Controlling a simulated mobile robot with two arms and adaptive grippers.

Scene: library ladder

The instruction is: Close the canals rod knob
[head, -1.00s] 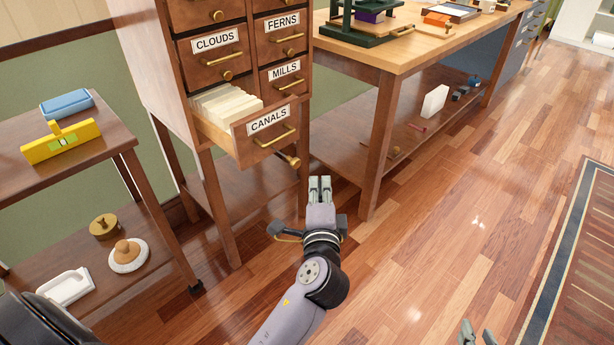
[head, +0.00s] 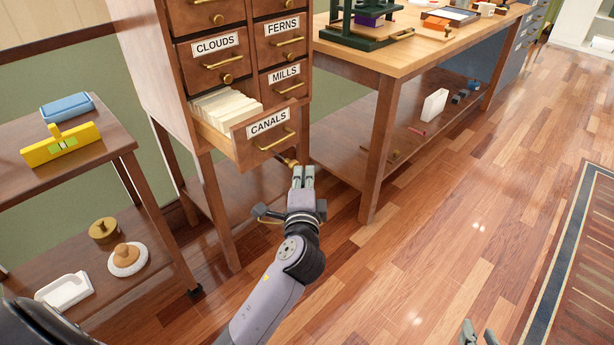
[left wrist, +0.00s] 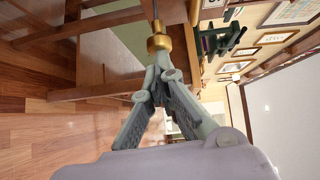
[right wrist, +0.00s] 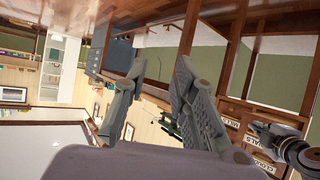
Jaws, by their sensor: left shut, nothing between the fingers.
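The CANALS drawer (head: 262,135) stands pulled out from the card cabinet, with cards in it. The brass rod knob (head: 287,161) sits low on its front, below the pull handle. It also shows in the left wrist view (left wrist: 158,43), on the end of a thin rod. My left gripper (head: 303,174) is shut and empty, its tips right at the knob; I cannot tell whether they touch it. My right gripper (right wrist: 162,62) is open and empty, away from the cabinet; only its tips show at the bottom of the head view.
A wooden workbench (head: 400,62) with a lower shelf stands right of the cabinet. A small cart (head: 100,160) with a yellow level (head: 60,147) stands on the left. A striped rug (head: 580,270) lies at the right. The floor between is clear.

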